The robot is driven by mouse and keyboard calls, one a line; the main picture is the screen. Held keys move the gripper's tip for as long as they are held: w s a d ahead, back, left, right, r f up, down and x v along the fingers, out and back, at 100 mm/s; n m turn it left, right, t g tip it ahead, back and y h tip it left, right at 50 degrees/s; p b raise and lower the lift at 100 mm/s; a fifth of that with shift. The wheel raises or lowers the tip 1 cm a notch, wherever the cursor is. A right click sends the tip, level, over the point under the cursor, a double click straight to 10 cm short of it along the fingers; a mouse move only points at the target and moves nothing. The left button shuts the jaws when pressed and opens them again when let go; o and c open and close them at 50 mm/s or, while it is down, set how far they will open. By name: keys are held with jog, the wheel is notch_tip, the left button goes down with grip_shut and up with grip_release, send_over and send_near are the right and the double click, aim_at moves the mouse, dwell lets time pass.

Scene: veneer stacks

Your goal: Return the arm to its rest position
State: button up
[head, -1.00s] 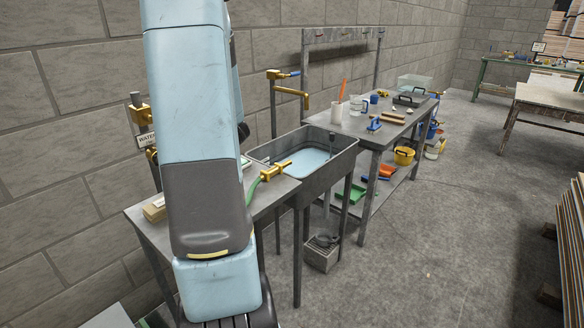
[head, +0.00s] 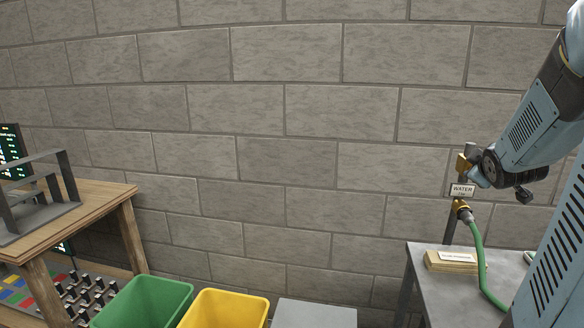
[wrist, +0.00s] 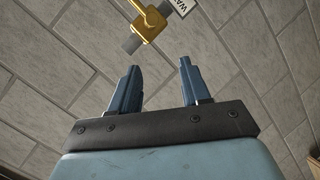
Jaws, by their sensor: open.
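My arm comes in at the right of the head view, with my gripper (head: 474,178) at its end, partly hidden behind the wrist. In the wrist view, my gripper (wrist: 158,66) has its two blue fingers apart, with nothing between them. A brass water tap (wrist: 150,20) on a grey pipe lies beyond the fingertips, apart from them in the picture. In the head view the tap (head: 462,164) stands by the block wall (head: 290,110), close to my gripper. I cannot tell the exact gap.
A "WATER" sign (head: 461,190) hangs below the tap. A green hose (head: 477,250) runs to a grey table (head: 425,262) with a labelled block (head: 452,262). A green bin (head: 145,300), a yellow bin (head: 228,306) and a wooden bench (head: 85,212) stand at left.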

jog(key=s+a+m+g+y, duration=0.5)
jog(key=s+a+m+g, duration=0.2)
jog(key=s+a, duration=1.5)
jog(key=a+f, duration=0.1)
jog(key=a, duration=0.2)
jog(key=shift+s+a, duration=0.3)
